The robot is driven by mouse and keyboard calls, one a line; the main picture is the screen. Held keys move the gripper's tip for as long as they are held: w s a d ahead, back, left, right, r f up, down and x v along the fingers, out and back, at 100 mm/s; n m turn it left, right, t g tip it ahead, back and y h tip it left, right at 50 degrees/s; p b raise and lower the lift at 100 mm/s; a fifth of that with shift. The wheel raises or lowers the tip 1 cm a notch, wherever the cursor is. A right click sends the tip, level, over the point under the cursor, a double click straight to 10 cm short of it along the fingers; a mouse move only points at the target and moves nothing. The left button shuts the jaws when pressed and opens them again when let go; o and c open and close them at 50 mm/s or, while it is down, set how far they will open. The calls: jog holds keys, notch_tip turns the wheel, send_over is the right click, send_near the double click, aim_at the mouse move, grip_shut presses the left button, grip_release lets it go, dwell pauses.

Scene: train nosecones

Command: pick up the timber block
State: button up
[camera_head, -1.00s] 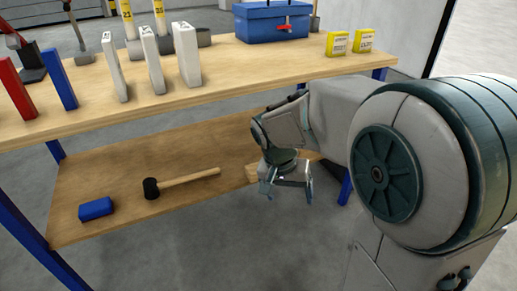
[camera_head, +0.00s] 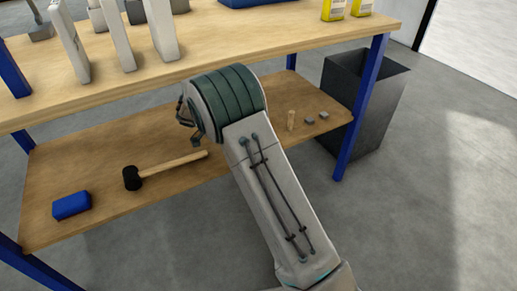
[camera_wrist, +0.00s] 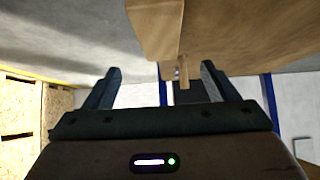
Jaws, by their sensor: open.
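In the wrist view a pale wooden piece (camera_wrist: 155,28), which looks like the timber block, runs in from the top edge. It lies ahead of the tips and roughly in line with the gap between my fingers. My gripper (camera_wrist: 160,70) is open and nothing is between its fingers. In the head view my arm covers the middle of the lower shelf, and I cannot make out the timber block there. My gripper is mostly hidden behind my arm in that view.
The lower shelf (camera_head: 105,170) holds a mallet (camera_head: 165,172), a blue block (camera_head: 71,205), a small wooden piece (camera_head: 291,120) and small grey pieces (camera_head: 309,121). A dark bin (camera_head: 385,95) stands at the right. Blue legs (camera_head: 360,110) and the worktop (camera_head: 230,45) bound the shelf space.

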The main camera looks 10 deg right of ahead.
jog(key=b+x, duration=0.1)
jog(key=x, duration=0.6)
jog(key=shift+a+f+b, duration=0.15)
jog(key=shift+a+b, duration=0.05)
jog(key=shift+b, duration=0.15)
jog(key=b+x, duration=0.2)
jog(key=x, duration=0.3)
jog(key=shift+a+f, duration=0.1)
jog(key=shift+a, duration=0.05)
jog(key=c, duration=1.2)
